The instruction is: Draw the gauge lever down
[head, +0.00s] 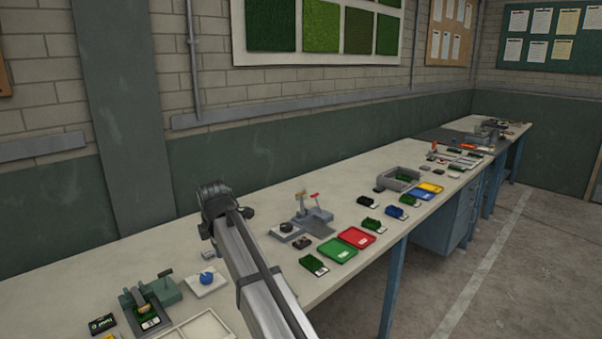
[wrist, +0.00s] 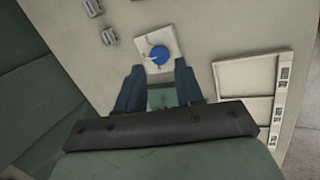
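A small green-grey bench device (head: 165,290) with a dark handle on top and a turf sample in it stands at the lower left of the head view; it may carry the gauge lever. Another grey device (head: 318,215) with a red-tipped lever stands mid-bench. I cannot tell for sure which one is the gauge. In the wrist view my gripper (wrist: 159,85) has its two fingers apart, with a gap between them. A greenish surface shows in the gap, but I cannot tell what it is or whether a finger touches it.
A blue knob on a white plate (wrist: 159,55) lies just beyond the fingertips. A white compartment tray (wrist: 230,75) is to their right, and small grey clips (wrist: 110,37) are to the upper left. Green (head: 337,250) and red (head: 357,237) trays lie along the bench.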

